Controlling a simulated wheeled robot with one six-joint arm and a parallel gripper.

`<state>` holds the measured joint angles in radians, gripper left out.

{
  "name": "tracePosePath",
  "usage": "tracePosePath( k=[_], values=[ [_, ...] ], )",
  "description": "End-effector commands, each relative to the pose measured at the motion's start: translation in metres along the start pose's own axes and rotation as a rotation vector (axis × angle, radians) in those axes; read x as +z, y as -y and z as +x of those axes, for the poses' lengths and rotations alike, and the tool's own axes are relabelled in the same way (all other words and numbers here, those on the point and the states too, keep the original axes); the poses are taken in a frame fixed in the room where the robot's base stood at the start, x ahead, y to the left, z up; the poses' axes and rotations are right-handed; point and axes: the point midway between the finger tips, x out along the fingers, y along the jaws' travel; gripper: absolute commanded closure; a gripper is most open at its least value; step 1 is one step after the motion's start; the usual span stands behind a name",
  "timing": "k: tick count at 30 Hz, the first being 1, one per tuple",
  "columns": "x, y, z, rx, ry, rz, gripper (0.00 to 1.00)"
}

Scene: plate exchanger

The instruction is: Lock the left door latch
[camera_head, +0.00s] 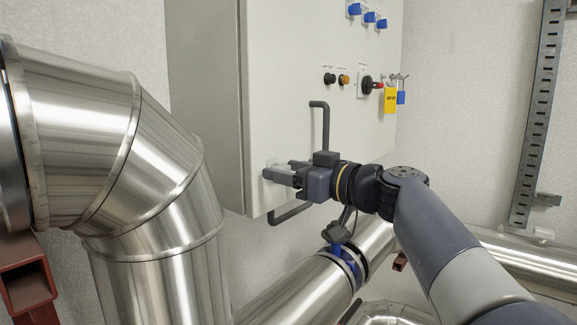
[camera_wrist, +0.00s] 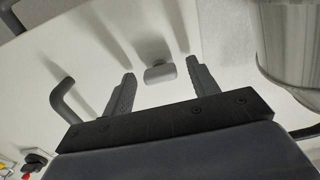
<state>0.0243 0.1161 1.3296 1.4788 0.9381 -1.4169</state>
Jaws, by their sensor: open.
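The latch, a small light-grey knob (camera_wrist: 160,74), is on the pale cabinet door (camera_wrist: 215,25) in the wrist view. In the wrist view it lies between the fingertips of my gripper (camera_wrist: 161,69), with a gap on each side. My gripper is open and holds nothing. In the head view my gripper (camera_head: 280,171) is at the lower left part of the cabinet front (camera_head: 285,70), close to the door face. There the fingers largely hide the latch. I cannot tell whether the latch is locked.
A dark bar handle (camera_head: 325,122) stands out from the cabinet above my gripper. Another dark bar (camera_head: 288,216) is below it. A large metal pipe (camera_head: 165,165) is to the left.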

Motion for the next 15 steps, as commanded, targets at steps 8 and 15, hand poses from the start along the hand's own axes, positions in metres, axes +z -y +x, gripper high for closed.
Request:
tracePosePath(
  k=[8, 15],
  values=[
    [0.0005, 0.0001, 0.0024, 0.000, 0.000, 0.000, 0.44],
    [0.0004, 0.0001, 0.0021, 0.000, 0.000, 0.000, 0.61]
  ],
)
